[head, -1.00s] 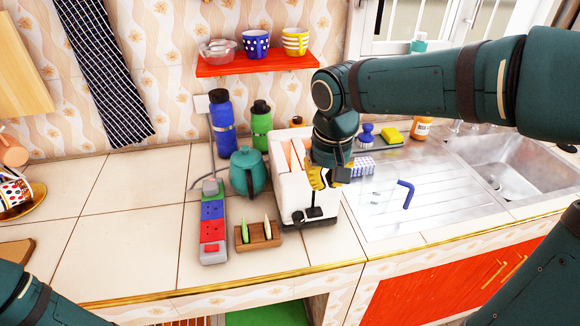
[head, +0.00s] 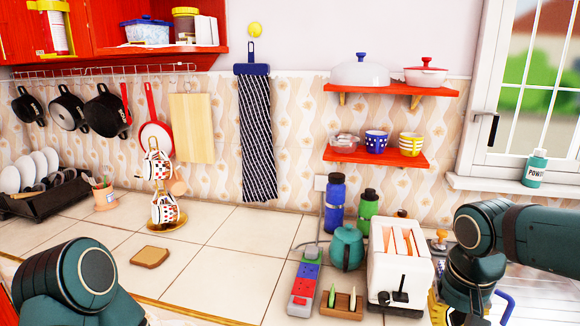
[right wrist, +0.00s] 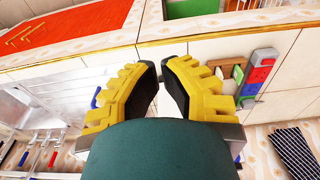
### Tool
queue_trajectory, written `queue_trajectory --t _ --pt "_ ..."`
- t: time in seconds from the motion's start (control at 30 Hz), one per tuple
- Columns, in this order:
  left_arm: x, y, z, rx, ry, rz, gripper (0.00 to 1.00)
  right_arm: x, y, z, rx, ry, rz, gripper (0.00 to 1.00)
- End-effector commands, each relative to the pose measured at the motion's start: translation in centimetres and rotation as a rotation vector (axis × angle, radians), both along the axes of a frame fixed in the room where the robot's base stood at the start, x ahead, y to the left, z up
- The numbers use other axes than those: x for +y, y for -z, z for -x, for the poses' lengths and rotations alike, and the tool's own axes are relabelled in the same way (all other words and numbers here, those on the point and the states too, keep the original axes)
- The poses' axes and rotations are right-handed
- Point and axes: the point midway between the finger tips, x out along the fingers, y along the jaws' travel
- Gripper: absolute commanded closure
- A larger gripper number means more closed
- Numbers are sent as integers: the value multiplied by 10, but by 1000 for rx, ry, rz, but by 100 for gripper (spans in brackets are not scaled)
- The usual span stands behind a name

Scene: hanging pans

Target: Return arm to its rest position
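My right arm comes in from the right in the head view, bent just right of the white toaster (head: 399,268). Its gripper is mostly hidden behind the arm there, with a bit of yellow finger showing beside the toaster. In the right wrist view the right gripper (right wrist: 160,72) shows its two yellow fingers with dark pads, a narrow gap between them and nothing held. My left arm shows at the bottom left of the head view; its gripper is out of sight. Slices of bread stand in the toaster's slots.
A teal teapot (head: 347,248), a power strip (head: 304,287) and a small wooden holder (head: 342,304) stand left of the toaster. The middle counter is clear.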

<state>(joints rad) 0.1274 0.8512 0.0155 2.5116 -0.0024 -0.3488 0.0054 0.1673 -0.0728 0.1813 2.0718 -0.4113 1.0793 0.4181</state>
Motion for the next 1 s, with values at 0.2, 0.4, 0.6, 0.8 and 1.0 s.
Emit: queue_trajectory --t 0.2,0.4,0.6,0.8,1.0 --pt "0 0 0 0 0 0 37 33 65 -20 7 -77 -104 100" --pt "0 0 0 0 0 0 37 75 142 -29 1 -136 -224 100" --pt "0 0 0 0 0 0 37 126 240 -11 -8 -156 -345 100" --pt "0 0 0 0 0 0 37 158 318 30 -25 -131 -386 100" --pt "0 0 0 0 0 0 37 166 355 61 -40 -114 -366 100"
